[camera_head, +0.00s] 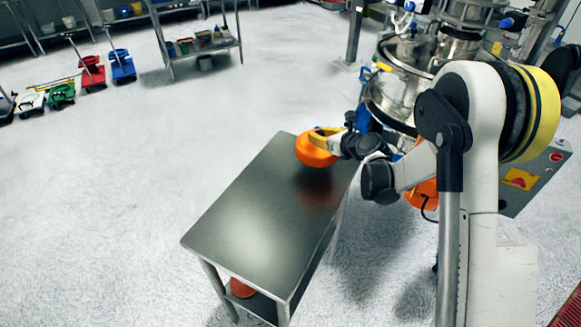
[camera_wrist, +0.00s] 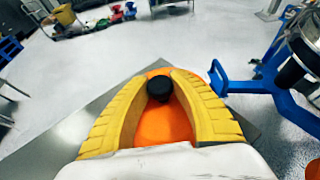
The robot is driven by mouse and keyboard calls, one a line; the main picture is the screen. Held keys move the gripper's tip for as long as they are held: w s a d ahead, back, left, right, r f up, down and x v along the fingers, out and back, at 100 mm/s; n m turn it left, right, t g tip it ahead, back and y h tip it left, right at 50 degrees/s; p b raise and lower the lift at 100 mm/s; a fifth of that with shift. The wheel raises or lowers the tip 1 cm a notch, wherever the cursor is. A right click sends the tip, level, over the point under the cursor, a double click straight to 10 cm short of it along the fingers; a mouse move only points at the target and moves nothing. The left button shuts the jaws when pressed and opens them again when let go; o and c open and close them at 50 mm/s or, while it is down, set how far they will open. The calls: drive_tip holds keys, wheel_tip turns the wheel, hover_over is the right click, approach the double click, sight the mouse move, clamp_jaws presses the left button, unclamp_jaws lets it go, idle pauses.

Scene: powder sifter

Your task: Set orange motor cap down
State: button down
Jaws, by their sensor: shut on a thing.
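The orange motor cap (camera_head: 314,153) is held by my gripper (camera_head: 326,133) above the far end of a grey metal table (camera_head: 250,214). A reddish reflection and a dark shadow show on the tabletop below it, and the cap looks a little above the surface. In the wrist view the cap (camera_wrist: 165,125) sits between the two yellow fingers of my gripper (camera_wrist: 160,85), which are shut around it. A round black knob (camera_wrist: 159,88) is on top of the cap. The cap's underside is hidden.
The rest of the tabletop is bare. The steel sifter machine (camera_head: 395,95) stands close behind and to the right, and its blue frame (camera_wrist: 285,85) is near in the wrist view. An orange item (camera_head: 241,288) lies on the table's lower shelf. Open floor is on the left.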

sight(299, 146)
drive_tip(key=a+f, duration=0.1)
drive_tip(key=a, duration=0.1)
drive_tip(key=s+a+f+b, duration=0.1)
drive_tip(key=a, duration=0.1)
drive_tip(key=a+f, duration=0.2)
drive_tip(key=shift+s+a, duration=0.1)
drive_tip(key=shift+s, duration=0.2)
drive_tip(key=shift+f+b, duration=0.9)
drive_tip(key=shift+f, duration=0.95)
drive_tip(key=shift+f, duration=0.2)
drive_tip(key=c, duration=1.2)
unclamp_jaws()
drive_tip(key=shift+r, duration=0.15)
